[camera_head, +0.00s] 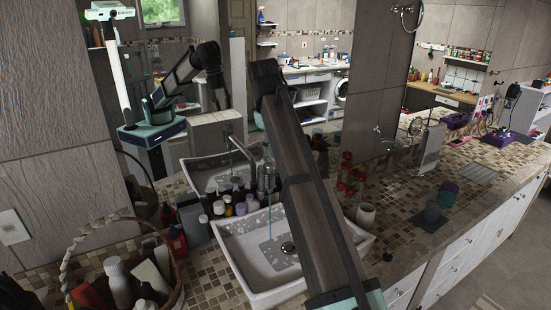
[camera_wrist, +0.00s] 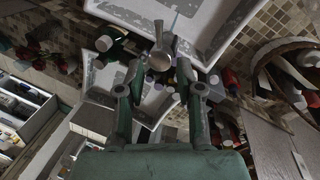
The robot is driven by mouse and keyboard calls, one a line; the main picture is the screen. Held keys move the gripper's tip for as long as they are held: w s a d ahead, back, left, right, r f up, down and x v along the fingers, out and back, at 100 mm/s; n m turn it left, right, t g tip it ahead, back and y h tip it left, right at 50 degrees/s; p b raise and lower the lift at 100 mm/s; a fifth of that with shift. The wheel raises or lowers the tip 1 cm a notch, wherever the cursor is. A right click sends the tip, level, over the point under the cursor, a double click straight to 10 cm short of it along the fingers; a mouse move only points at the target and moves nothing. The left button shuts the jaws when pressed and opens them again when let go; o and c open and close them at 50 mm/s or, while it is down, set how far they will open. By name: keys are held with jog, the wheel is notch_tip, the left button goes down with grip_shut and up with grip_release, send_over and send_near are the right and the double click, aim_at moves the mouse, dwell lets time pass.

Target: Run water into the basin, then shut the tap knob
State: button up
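The white basin (camera_head: 235,262) stands on the tiled counter, and its wall also shows in the wrist view (camera_wrist: 215,45). The dark metal tap (camera_head: 262,178) stands at its back edge. A thin bluish water stream (camera_head: 270,222) falls into the basin near the round drain (camera_head: 288,247). In the wrist view the tap's rounded metal knob (camera_wrist: 158,61) lies between and a little beyond the fingertips of my gripper (camera_wrist: 159,75). The fingers are apart, with no clear contact. In the head view my gripper cannot be made out. My arm covers part of the basin.
Several bottles (camera_head: 228,205) crowd the basin's back left edge beside the tap. A wicker basket (camera_head: 172,298) of bottles stands at the front left. Red flowers (camera_head: 350,172) and a pale cup (camera_head: 365,215) stand right of the basin. A mirror behind reflects the scene.

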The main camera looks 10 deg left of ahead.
jog(key=r, duration=0.3)
jog(key=s+r, duration=0.1)
jog(key=shift+a+r, duration=0.2)
jog(key=shift+r, duration=0.15)
jog(key=shift+w, duration=0.1)
dwell(1.0)
